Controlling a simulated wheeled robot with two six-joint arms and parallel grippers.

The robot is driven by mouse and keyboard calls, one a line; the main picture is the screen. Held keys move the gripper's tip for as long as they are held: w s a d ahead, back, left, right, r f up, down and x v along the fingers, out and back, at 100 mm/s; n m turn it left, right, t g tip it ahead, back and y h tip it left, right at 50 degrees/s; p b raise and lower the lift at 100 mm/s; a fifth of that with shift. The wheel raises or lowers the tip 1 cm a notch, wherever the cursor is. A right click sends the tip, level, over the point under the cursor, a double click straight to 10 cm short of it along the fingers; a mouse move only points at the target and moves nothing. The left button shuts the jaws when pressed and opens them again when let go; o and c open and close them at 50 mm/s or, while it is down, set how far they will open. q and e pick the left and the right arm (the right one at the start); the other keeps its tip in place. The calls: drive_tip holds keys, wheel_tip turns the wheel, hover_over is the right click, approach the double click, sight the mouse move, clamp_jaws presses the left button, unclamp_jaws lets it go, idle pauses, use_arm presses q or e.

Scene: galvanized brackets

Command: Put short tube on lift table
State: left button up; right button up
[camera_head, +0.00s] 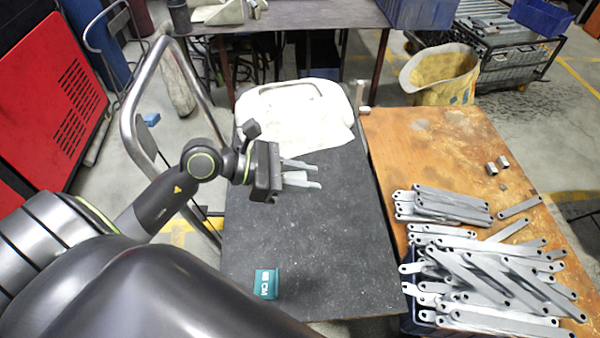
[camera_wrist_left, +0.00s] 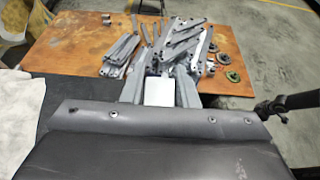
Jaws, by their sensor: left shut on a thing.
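My left gripper (camera_head: 301,176) is over the middle of the dark-topped lift table (camera_head: 310,235), with its fingers pointing right. It is shut on a short tube (camera_head: 294,176), a small light grey piece. In the left wrist view the short tube (camera_wrist_left: 158,92) shows as a pale square between the two fingers. The gap between it and the table top is hard to judge. Two more short metal tubes (camera_head: 492,168) (camera_head: 503,161) stand on the wooden table (camera_head: 440,150) at the right. My right gripper is not in view.
A white cloth (camera_head: 290,125) covers the far end of the lift table. A teal box (camera_head: 266,283) lies near its front. Galvanized brackets (camera_head: 500,280) are piled on the wooden table. A bent metal handle (camera_head: 135,110) rises at the left. The dark top's middle is clear.

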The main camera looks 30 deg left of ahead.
use_arm(q)
wheel_tip(320, 180, down, 13)
drive_tip(key=w+n+b, duration=0.1)
drive_tip(key=w+b, duration=0.1)
drive_tip(key=b, duration=0.6)
drive_tip(key=n+t+y, duration=0.5)
drive_tip(key=n+y, duration=0.3)
hover_over(343, 234)
wheel_tip(343, 234, down, 21)
drive_tip(key=shift+f+p, duration=0.15)
drive_tip(key=shift+p, duration=0.2)
drive_tip(key=shift+f+b, duration=1.6)
drive_tip(key=shift+f, duration=0.65)
drive_tip(key=shift+f, duration=0.1)
drive_tip(key=o, duration=1)
